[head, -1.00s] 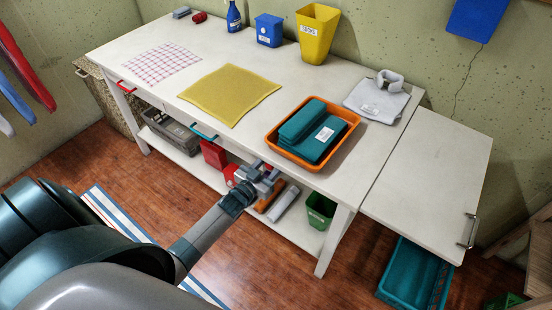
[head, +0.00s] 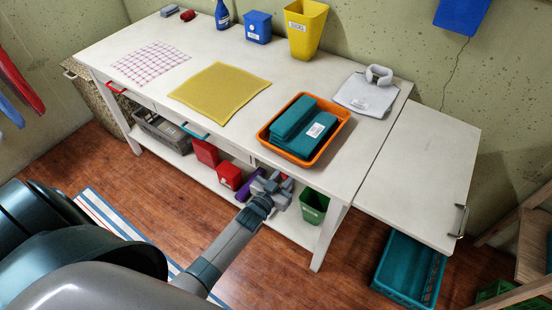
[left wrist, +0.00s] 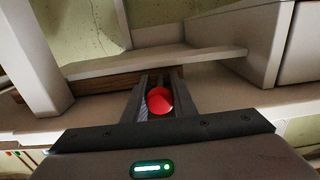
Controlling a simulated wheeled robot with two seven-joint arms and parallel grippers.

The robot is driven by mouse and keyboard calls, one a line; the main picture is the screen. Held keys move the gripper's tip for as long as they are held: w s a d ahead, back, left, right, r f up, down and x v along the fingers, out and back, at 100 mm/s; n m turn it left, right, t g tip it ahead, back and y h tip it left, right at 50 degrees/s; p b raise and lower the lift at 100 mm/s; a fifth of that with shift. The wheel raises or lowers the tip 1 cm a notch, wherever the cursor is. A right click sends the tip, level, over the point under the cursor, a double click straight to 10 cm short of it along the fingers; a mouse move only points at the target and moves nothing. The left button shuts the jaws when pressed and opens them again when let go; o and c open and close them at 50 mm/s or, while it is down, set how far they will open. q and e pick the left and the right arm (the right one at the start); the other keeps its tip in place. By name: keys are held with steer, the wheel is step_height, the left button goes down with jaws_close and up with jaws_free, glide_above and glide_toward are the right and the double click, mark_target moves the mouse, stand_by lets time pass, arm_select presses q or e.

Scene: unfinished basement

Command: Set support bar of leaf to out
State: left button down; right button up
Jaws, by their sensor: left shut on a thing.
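The leaf (head: 425,165) is the white flap at the right end of the white workbench (head: 235,160). It stands about level with the top and has a metal handle (head: 459,221) at its outer edge. My left gripper (head: 268,187) is under the bench's front edge, near the right front leg. In the left wrist view its fingers (left wrist: 158,98) are shut on a round red knob (left wrist: 160,99). Brown wood (left wrist: 115,84) shows behind the fingers; I cannot tell if it is the support bar. The bar is otherwise hidden under the bench. My right gripper is not in view.
A green bin (head: 314,206) stands on the lower shelf. A teal crate (head: 408,270) is on the floor under the leaf.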

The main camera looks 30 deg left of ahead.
arm_select(q)
steer(key=d, duration=0.8)
steer(key=shift+s, duration=0.35)
steer(key=c, duration=1.5)
jaws_free()
steer(key=s+b, duration=0.1)
steer(key=s, duration=0.4)
steer(key=s+a+b, duration=0.1)
steer(key=s, duration=0.5)
steer(key=s+b, duration=0.1)
steer(key=s, duration=0.5)
steer(key=shift+s+a, duration=0.15)
steer(key=shift+a, duration=0.05)
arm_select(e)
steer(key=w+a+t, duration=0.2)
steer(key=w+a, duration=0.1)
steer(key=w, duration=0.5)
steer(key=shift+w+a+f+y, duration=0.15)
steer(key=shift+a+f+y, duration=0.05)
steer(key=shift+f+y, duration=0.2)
